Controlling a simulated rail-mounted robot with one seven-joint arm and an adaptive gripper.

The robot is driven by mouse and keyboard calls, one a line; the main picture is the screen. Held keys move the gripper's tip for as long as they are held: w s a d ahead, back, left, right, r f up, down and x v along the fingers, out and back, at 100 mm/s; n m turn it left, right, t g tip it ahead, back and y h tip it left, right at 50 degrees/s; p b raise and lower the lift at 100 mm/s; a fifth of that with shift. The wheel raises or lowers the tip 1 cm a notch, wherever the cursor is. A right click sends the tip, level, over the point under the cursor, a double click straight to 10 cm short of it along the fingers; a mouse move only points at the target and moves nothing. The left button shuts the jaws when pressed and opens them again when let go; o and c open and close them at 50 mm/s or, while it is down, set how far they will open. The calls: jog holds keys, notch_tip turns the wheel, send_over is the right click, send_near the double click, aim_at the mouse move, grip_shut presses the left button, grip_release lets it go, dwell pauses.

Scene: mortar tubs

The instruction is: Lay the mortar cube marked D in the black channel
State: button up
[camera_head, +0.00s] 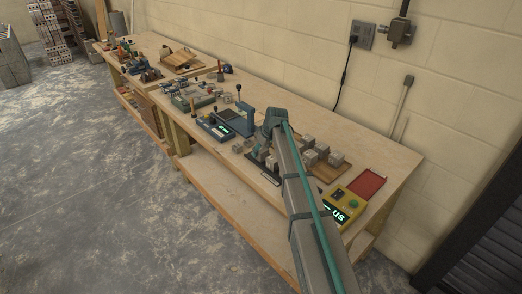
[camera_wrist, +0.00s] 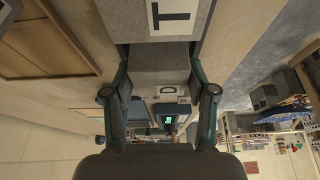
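In the wrist view my gripper (camera_wrist: 160,72) has its two fingers against opposite sides of a grey mortar cube (camera_wrist: 160,62). A white label on this cube reads D, turned sideways. A larger-looking grey cube marked T (camera_wrist: 172,14) shows at the top edge, just beyond the held cube; whether they touch cannot be told. In the head view my arm hides most of the gripper and the held cube. A dark strip or tray (camera_head: 263,173), perhaps the black channel, lies left of my arm on the bench; its inside cannot be made out.
Several grey cubes (camera_head: 310,155) stand right of my arm on and near a wooden board (camera_head: 327,171). A yellow box with a green display (camera_head: 341,207) and a red tray (camera_head: 366,183) are near the right end. A blue-framed device (camera_head: 245,117) stands left.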

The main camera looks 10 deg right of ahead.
jog(key=shift+o, duration=1.2)
jog(key=shift+r, duration=0.1)
jog(key=b+v, duration=0.2)
jog(key=v, duration=1)
jog(key=shift+r, duration=0.15)
